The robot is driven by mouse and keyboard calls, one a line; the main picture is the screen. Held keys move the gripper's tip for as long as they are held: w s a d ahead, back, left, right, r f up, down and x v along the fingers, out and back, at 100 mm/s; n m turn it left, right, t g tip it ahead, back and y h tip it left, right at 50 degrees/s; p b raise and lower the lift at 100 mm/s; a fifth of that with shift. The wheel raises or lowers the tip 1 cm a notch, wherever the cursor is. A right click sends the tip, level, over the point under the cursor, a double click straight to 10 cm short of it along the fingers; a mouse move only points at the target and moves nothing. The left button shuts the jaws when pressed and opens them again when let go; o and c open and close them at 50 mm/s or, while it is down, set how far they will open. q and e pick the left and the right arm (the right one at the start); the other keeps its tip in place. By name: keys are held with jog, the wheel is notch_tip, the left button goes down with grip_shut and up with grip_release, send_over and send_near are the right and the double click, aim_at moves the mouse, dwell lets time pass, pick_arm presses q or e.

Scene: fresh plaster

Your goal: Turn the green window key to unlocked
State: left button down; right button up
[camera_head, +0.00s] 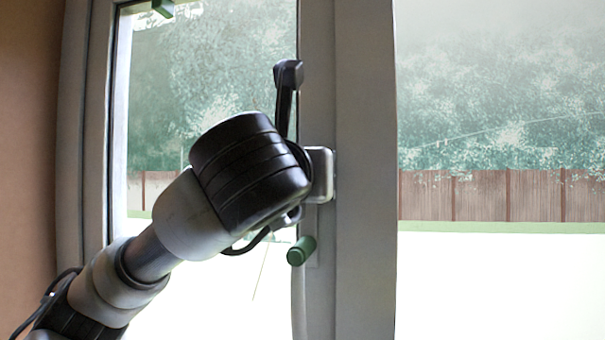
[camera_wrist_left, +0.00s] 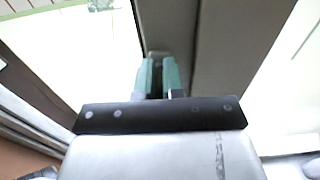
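The green window key (camera_head: 302,250) is a short dark green cylinder. It sticks out from the window frame, low and just right of my left wrist in the head view. A pale lever (camera_head: 298,305) hangs below it. My left arm reaches in from the left, and its wrist hides the gripper's fingers in the head view. In the left wrist view my left gripper (camera_wrist_left: 159,80) shows two pale green fingers close together in front of the grey frame. A narrow dark gap shows between them. I cannot tell whether they touch anything. My right gripper is out of view.
The grey window post (camera_head: 365,130) stands upright behind my wrist, with glass on both sides. A small green piece (camera_head: 162,8) sits at the top left of the window. A brown wall (camera_head: 30,130) is at far left.

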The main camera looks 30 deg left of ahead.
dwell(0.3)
pick_arm(q)
jog(key=m+b, duration=0.1)
jog(key=b, duration=0.1)
jog(key=m+b, duration=0.1)
jog(key=m, duration=0.1)
jog(key=shift+d+f+b, duration=0.15)
jog(key=shift+f+b, duration=0.05)
jog(key=shift+b, duration=0.15)
jog(key=shift+d+m+b, duration=0.1)
jog(key=shift+m+b, duration=0.55)
jog(key=shift+m, duration=0.25)
jog(key=m+b, duration=0.1)
jog(key=m, duration=0.1)
jog(key=shift+d+m, duration=0.1)
jog(key=shift+m, duration=0.2)
jog(key=m+b, duration=0.2)
jog(key=m, duration=0.3)
jog(key=shift+w+d+f, duration=0.1)
jog(key=shift+d, duration=0.05)
jog(key=m, duration=0.4)
jog(key=shift+f+b, duration=0.15)
jog(key=shift+b, duration=0.15)
jog(key=shift+f+m, duration=0.1)
jog(key=shift+m, duration=0.7)
jog(key=c, duration=1.3)
grip_release()
jog(key=shift+d, duration=0.15)
